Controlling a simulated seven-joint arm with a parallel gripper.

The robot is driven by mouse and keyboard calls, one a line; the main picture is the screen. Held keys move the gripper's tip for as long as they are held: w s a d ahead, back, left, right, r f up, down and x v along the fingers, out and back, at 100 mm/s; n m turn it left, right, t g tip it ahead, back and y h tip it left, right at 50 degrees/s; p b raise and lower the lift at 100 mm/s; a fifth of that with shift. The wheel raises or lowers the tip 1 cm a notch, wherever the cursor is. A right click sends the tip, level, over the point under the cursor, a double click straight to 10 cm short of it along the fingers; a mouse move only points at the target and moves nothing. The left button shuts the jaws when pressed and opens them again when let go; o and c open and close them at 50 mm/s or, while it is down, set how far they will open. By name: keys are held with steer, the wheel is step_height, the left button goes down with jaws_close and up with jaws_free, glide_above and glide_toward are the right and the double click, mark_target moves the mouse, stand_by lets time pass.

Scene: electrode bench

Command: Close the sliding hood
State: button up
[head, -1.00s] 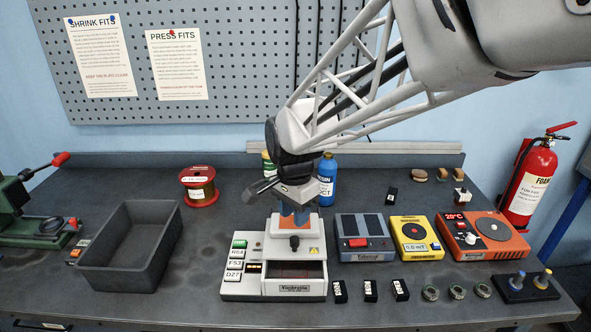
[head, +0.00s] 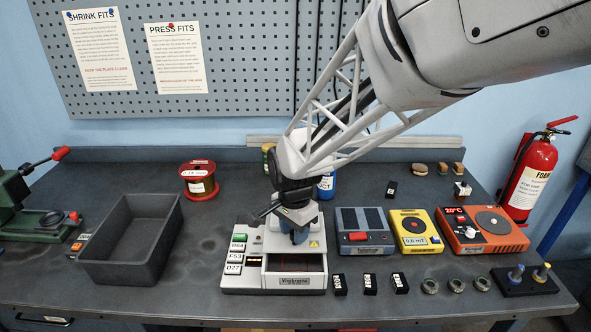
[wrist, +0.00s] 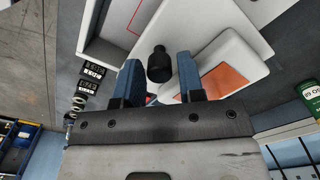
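The white machine (head: 240,280) stands mid-bench with a dark front chamber (head: 293,264) showing a red outline, so its hood is open. The hood (wrist: 240,60) is pale with an orange patch (wrist: 224,86) in the wrist view; in the head view my gripper largely covers it. A black knob (wrist: 159,66) shows between the blue fingers of my gripper (wrist: 158,80). The fingers are apart, with a gap on each side of the knob; contact is not visible. In the head view my gripper (head: 299,236) points down over the machine, behind the chamber.
A grey bin (head: 130,275) stands left of the machine. A grey-blue device (head: 365,237), a yellow meter (head: 416,232) and an orange hotplate (head: 480,235) stand right. Small black labelled blocks (head: 370,284) lie close in front at right. A red spool (head: 199,180) stands behind.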

steer(key=shift+f, duration=0.15)
jaws_close()
steer(key=shift+s, duration=0.1)
steer(key=shift+s, duration=3.15)
jaws_free()
steer(key=shift+s, duration=0.1)
